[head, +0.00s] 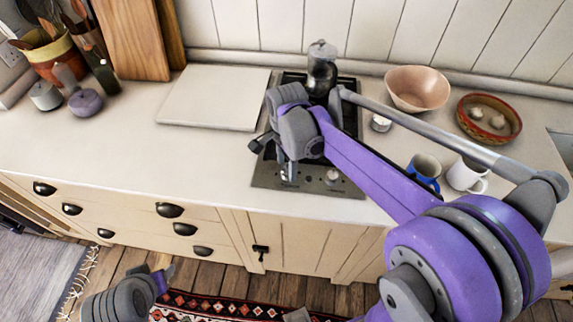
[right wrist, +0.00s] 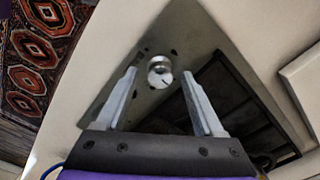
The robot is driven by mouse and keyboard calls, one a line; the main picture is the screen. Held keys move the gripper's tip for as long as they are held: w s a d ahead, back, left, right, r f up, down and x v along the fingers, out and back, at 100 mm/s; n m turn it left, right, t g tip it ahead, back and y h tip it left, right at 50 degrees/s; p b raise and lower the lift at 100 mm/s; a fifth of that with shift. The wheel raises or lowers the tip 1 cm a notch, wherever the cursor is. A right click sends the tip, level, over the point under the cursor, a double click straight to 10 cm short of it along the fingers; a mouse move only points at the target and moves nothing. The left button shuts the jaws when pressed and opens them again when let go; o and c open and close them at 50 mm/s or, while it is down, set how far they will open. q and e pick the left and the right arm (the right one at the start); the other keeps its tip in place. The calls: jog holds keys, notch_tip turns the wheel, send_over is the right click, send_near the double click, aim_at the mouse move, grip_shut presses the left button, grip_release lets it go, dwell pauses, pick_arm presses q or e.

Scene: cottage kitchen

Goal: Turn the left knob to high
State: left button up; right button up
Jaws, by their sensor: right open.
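The hob's steel front panel (head: 312,180) carries two knobs. The right-hand knob (head: 332,176) is in plain sight in the head view, while the left knob is mostly hidden there behind my right gripper (head: 272,160). In the right wrist view, the left knob (right wrist: 160,70) is a round silver knob with a dark mark on its face. My right gripper (right wrist: 155,98) is open and empty, its fingertips to either side of and just short of the knob, with no clear contact. Part of my left arm shows low at the left in the head view; its fingers cannot be made out.
A metal pot (head: 321,70) stands at the back of the hob. A white board (head: 214,97) lies left of it. To the right are a pink bowl (head: 417,88), a patterned bowl (head: 489,118), a blue mug (head: 424,170) and a white mug (head: 466,176).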

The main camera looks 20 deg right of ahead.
jog(key=shift+f, duration=0.15)
grip_shut()
jog(key=shift+n, duration=0.3)
jog(key=n, duration=0.3)
jog(key=shift+b, duration=0.35)
jog(key=n, duration=0.9)
jog(key=shift+b, duration=0.4)
jog(key=n, duration=0.5)
jog(key=shift+n, duration=0.3)
